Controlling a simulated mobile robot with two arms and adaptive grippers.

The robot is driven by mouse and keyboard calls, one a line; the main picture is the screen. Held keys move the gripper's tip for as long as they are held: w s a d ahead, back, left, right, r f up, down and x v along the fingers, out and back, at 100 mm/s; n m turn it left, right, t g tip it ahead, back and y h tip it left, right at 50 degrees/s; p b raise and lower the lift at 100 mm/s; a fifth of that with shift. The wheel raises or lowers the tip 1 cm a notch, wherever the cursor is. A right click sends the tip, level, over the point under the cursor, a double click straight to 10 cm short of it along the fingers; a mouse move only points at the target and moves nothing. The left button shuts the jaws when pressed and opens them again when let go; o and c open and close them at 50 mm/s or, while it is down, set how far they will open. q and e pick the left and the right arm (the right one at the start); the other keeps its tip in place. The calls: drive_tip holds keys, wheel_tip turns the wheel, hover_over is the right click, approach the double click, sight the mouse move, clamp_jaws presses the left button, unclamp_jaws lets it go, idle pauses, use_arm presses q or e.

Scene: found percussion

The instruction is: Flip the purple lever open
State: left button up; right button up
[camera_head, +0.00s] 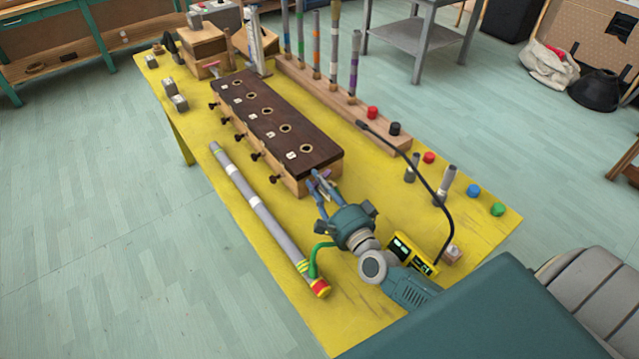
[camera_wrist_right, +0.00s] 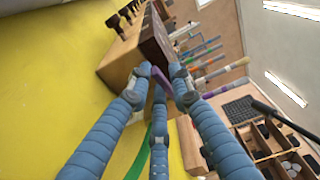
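The purple lever (camera_wrist_right: 157,76) sticks out at the near end of a long wooden box with a dark top (camera_head: 270,118). In the head view a little of the lever (camera_head: 326,174) shows by my fingertips. My right gripper (camera_head: 320,182) is at this end of the box. In the right wrist view its blue fingers (camera_wrist_right: 160,78) stand apart on either side of the lever, with a gap between the tips. Whether a finger touches the lever is unclear. My left gripper is not in view.
A grey tube (camera_head: 255,205) lies along the box on the yellow table (camera_head: 345,315). A wooden rack (camera_head: 340,103) with upright tubes stands behind. Small coloured caps lie at right.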

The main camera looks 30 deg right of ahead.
drive_tip(key=shift+s+f, duration=0.1)
drive_tip(key=shift+s, duration=0.45)
drive_tip(key=s, duration=1.1)
